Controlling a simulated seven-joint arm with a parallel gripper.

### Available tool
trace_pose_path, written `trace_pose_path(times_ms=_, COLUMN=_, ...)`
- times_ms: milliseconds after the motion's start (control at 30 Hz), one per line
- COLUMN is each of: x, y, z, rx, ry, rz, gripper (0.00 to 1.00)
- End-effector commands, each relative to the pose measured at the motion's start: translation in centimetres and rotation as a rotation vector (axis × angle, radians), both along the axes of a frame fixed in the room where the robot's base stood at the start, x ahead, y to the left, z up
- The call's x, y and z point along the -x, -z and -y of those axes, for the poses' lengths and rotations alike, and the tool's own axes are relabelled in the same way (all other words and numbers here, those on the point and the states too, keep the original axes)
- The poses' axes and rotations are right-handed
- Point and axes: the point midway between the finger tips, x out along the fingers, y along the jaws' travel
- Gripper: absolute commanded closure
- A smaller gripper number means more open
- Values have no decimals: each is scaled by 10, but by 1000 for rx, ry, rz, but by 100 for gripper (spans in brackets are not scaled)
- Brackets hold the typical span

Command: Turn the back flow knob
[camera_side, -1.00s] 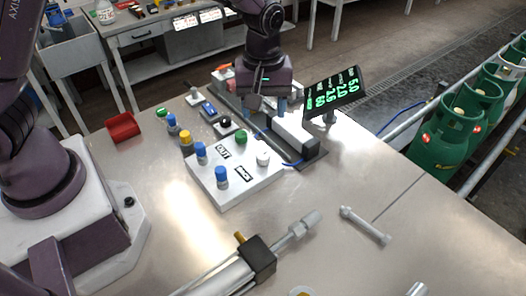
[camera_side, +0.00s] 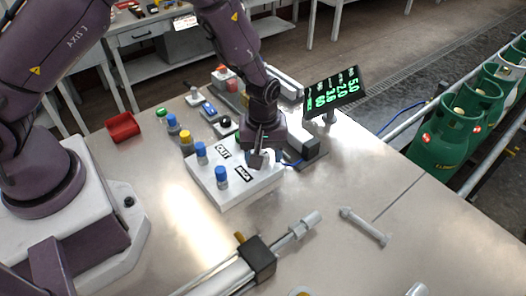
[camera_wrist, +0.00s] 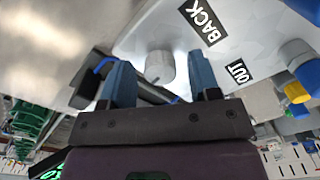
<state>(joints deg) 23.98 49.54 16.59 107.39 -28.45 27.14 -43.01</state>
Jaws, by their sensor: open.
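The white control box (camera_side: 228,190) stands on the table with BACK and OUT labels on its top. In the wrist view, a pale round knob (camera_wrist: 160,67) sits beside the BACK label (camera_wrist: 203,21). My gripper (camera_wrist: 158,62) is open, with one blue finger on each side of this knob and a visible gap to each. In the side view, my gripper (camera_side: 267,158) is low over the box's right corner and hides most of the pale knob. A blue knob (camera_side: 221,175) stands on the other side of the BACK label.
Another blue knob (camera_side: 201,152) and a yellow knob (camera_side: 186,137) stand left of my gripper. A display (camera_side: 334,91) stands behind, to the right. A metal cylinder assembly (camera_side: 255,260) lies in front.

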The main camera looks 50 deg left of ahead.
Motion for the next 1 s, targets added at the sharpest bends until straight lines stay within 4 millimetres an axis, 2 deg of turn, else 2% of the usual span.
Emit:
trace_pose_path(times_ms=200, x=0, y=0, z=0, rx=0, ry=0, rz=0, gripper=44)
trace_pose_path(times_ms=400, x=0, y=0, z=0, rx=0, ry=0, rz=0, gripper=90)
trace_pose_path(times_ms=433, x=0, y=0, z=0, rx=0, ry=0, rz=0, gripper=93)
trace_pose_path(times_ms=767, x=0, y=0, z=0, rx=0, ry=38, rz=0, gripper=93)
trace_pose_path(times_ms=1000, x=0, y=0, z=-1, rx=0, ry=177, rz=0, gripper=93)
